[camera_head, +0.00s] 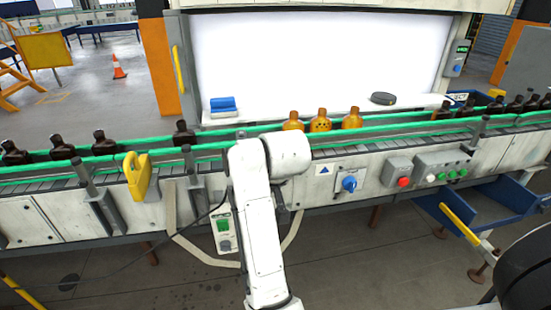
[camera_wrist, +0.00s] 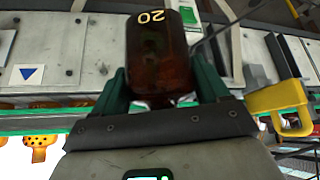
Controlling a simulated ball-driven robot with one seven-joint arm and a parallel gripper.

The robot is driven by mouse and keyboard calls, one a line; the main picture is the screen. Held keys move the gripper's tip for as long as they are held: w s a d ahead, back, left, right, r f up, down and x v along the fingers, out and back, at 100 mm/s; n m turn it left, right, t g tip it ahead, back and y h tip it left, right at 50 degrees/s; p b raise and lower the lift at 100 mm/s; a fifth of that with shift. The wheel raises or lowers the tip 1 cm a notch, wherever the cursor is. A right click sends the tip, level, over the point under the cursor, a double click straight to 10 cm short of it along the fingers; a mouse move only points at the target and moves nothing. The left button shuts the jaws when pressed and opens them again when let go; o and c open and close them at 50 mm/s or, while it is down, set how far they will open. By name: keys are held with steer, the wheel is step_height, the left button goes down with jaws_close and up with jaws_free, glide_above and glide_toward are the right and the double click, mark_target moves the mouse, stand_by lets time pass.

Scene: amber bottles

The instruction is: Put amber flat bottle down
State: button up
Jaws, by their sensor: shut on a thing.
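My gripper (camera_wrist: 162,85) is shut on a dark amber flat bottle (camera_wrist: 160,50), with one green finger on each side of it in the wrist view. A yellow "20" shows on the bottle's far end. In the head view my arm's white wrist reaches over the front edge of the conveyor, and it hides the gripper and the held bottle. The conveyor (camera_head: 125,165) with green rails runs across the head view; it also shows in the wrist view (camera_wrist: 40,122). I cannot tell whether the bottle touches anything below it.
Dark bottles stand on the conveyor at left, the nearest one (camera_head: 184,132) just left of my arm. Three orange bottles (camera_head: 320,121) stand right of it. A yellow handle (camera_head: 137,176) sticks up at the front rail. A blue sponge-like block (camera_head: 223,104) and dark disc (camera_head: 383,98) lie behind.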

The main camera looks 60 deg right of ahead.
steer(key=w+a+f+n+y, duration=0.1)
steer(key=a+f+n, duration=0.2)
steer(key=a+f, duration=0.6)
steer(key=a+f+n+y, duration=0.2)
steer(key=a+f, duration=0.8)
steer(key=a, duration=0.6)
steer(key=shift+w+n+t, duration=0.3)
steer(key=shift+w+n, duration=0.1)
steer(key=shift+w+a, duration=0.1)
